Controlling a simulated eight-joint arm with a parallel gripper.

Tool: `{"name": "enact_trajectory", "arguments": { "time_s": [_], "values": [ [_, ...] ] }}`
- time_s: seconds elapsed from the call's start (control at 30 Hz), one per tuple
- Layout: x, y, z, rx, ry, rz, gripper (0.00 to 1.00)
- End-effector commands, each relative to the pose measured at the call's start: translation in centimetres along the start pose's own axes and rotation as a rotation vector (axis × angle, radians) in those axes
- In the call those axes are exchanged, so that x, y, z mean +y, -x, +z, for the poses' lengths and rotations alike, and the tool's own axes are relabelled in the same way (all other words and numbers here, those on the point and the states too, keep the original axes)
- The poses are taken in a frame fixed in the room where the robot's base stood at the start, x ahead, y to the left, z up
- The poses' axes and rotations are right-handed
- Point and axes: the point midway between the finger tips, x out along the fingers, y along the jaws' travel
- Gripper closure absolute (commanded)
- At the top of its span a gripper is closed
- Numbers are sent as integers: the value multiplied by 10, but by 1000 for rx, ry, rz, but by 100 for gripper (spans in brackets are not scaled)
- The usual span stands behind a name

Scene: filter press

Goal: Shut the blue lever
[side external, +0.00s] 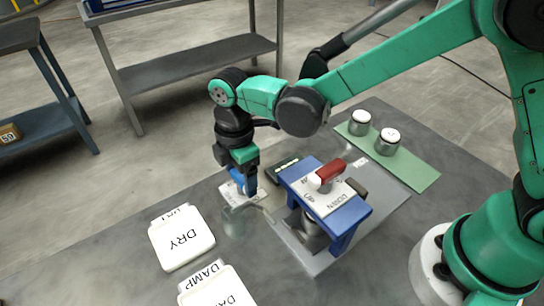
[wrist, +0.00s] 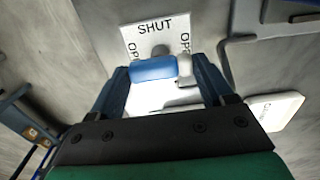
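The blue lever (wrist: 153,69) shows in the wrist view as a bright blue grip with a grey piece at its right end. It lies across a white plate (wrist: 150,32) marked SHUT at the top middle, with partly hidden lettering at both sides. My gripper (wrist: 160,72) is open, with one finger on each side of the lever; I cannot tell whether either finger touches it. In the side view my gripper (side external: 243,190) points down at the plate, left of the blue press frame, and largely hides the lever.
The blue press frame (side external: 350,217) with a red handle (side external: 329,171) stands close to the right of my gripper. White DRY (side external: 182,238) and DAMP (side external: 222,292) trays lie in front. Two metal cylinders stand on a green strip (side external: 413,175) behind the press.

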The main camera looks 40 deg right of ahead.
Motion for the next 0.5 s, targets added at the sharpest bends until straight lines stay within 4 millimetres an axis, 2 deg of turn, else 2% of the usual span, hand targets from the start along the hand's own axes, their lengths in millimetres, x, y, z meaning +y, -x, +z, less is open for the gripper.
{"name": "enact_trajectory", "arguments": {
  "time_s": [0.03,0.1,0.13,0.5],
  "values": [
    [0,0,0,0,0,-2,54],
    [0,0,0,0,0,-2,74],
    [0,0,0,0,0,-2,79],
    [-1,0,0,-2,-72,-5,79]
  ]
}}
